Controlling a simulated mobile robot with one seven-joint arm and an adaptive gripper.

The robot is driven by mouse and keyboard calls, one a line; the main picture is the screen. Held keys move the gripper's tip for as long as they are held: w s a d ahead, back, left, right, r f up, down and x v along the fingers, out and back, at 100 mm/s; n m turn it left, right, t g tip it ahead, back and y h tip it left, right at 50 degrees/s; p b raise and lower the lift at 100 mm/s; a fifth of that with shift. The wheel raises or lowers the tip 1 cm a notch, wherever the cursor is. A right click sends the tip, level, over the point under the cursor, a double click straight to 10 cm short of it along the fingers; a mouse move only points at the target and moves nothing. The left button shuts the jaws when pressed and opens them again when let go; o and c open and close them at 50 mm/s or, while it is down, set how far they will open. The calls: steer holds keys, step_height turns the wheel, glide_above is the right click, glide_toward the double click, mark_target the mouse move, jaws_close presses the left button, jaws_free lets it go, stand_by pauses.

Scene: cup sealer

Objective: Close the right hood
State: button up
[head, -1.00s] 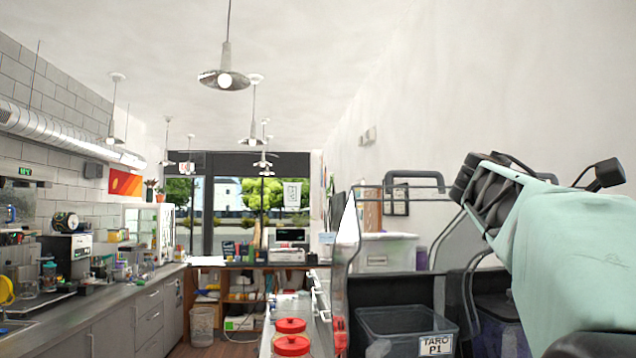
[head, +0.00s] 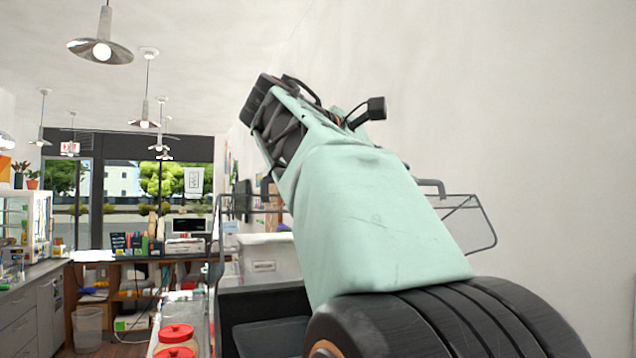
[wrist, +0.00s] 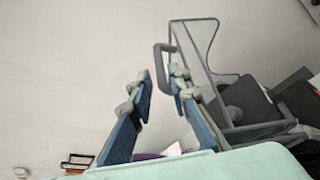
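The right hood (head: 468,222) is a clear cover with a dark grey frame and a bar handle (head: 432,187). In the head view it stands raised at the right, partly hidden behind my mint-green arm. In the wrist view a raised hood (wrist: 208,50), apparently this one, shows with its grey loop handle (wrist: 160,62). My arm hides the fingertips in the head view.
Red-lidded jars (head: 176,334) stand on the counter at lower left. A white bin (head: 268,258) and a dark container (head: 268,337) sit left of my arm. A plain wall fills the right side. The aisle at far left looks free.

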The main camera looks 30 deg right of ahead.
steer(key=x, duration=0.6)
steer(key=shift+c, duration=0.4)
jaws_close()
